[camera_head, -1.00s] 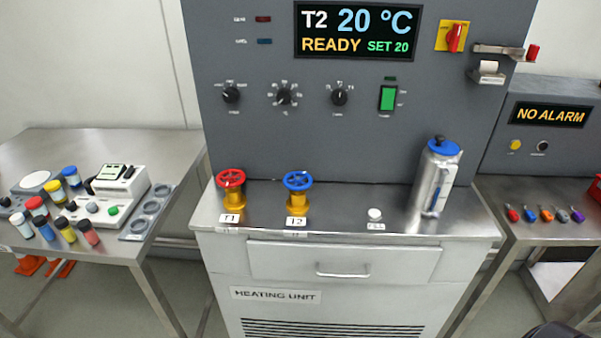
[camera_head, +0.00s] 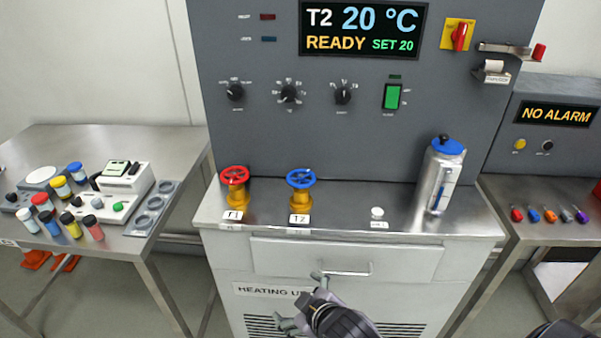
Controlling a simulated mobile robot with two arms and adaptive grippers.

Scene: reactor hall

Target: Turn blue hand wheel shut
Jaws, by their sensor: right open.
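The blue hand wheel (camera_head: 301,179) sits on a brass valve on the steel top of the heating unit, behind a label reading T2. A red hand wheel (camera_head: 234,175) on a like valve stands to its left, labelled T1. My right gripper (camera_head: 298,299) is in front of the unit's front panel, below and apart from the blue wheel. Its fingers are spread and hold nothing that I can see. My left gripper is not in view.
A metal flask (camera_head: 438,176) with a blue lid stands right on the unit's top. A drawer handle (camera_head: 345,270) juts out near my right gripper. A side table (camera_head: 60,146) with vials stands left.

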